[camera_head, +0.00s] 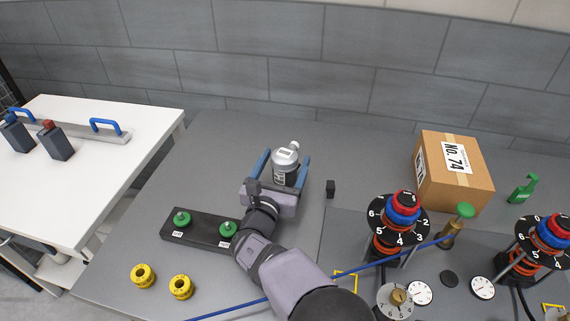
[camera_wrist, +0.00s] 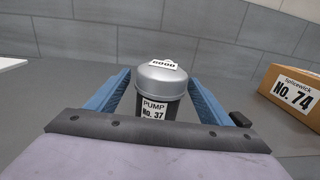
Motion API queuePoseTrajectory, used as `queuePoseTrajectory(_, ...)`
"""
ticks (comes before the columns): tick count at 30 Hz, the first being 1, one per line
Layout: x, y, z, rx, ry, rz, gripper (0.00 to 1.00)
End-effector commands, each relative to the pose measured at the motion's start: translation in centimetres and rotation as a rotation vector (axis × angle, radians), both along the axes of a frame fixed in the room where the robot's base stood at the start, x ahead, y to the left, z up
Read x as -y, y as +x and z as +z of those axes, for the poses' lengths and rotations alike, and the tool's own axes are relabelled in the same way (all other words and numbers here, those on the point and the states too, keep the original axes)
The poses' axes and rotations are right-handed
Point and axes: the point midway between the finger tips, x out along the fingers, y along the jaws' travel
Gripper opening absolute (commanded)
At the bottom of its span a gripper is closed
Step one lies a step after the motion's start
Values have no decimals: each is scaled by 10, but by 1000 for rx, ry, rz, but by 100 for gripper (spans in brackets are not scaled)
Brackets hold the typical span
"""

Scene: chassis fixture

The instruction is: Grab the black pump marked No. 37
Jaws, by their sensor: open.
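The pump (camera_head: 286,163) stands upright on the grey table, with a silver-grey top and a dark lower body. My gripper (camera_head: 283,163) is open, with one blue finger on each side of the pump. In the wrist view the gripper (camera_wrist: 160,90) also shows a finger left and right of it, with a small gap visible. The pump's base is hidden behind the gripper's palm.
A cardboard box (camera_head: 458,178) marked No. 74 stands to the right. A small black block (camera_head: 330,188) is just right of the gripper. A black bar with green knobs (camera_head: 199,230) lies left of my arm. Dial towers (camera_head: 398,225) stand at right. The table behind the pump is clear.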

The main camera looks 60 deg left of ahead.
Motion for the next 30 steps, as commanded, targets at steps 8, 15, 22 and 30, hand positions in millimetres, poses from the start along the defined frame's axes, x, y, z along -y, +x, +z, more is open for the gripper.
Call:
queuePoseTrajectory(8, -1, 1, 1, 0, 1, 0, 64)
queuePoseTrajectory(15, -1, 1, 4, 3, 6, 0, 11)
queuePoseTrajectory(22, -1, 1, 5, 3, 7, 0, 12)
queuePoseTrajectory(30, -1, 1, 27, 3, 10, 0, 12)
